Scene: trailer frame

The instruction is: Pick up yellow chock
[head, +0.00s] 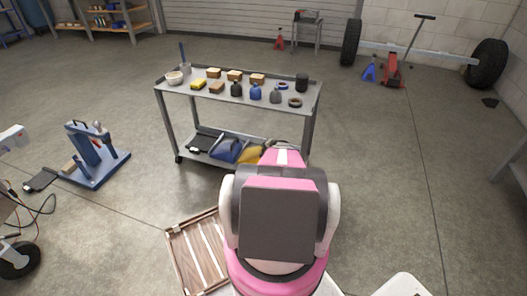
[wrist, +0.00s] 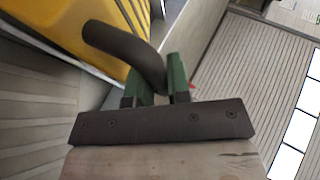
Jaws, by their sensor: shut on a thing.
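The yellow chock (head: 249,155) is on the right part of the cart's lower shelf in the head view, partly hidden by my arm. In the wrist view its yellow body (wrist: 75,30) fills the upper left, with a dark curved handle (wrist: 120,43) reaching toward my gripper (wrist: 158,76). The green fingers are shut on the end of this handle. My gripper is hidden behind my arm in the head view. I cannot tell whether the chock still touches the shelf.
A blue chock (head: 225,150) lies left of the yellow one on the lower shelf. The grey cart (head: 165,88) carries several bottles, sponges and blocks on its top. A wooden slatted crate (head: 171,247) is on the floor at front left. Floor right of the cart is clear.

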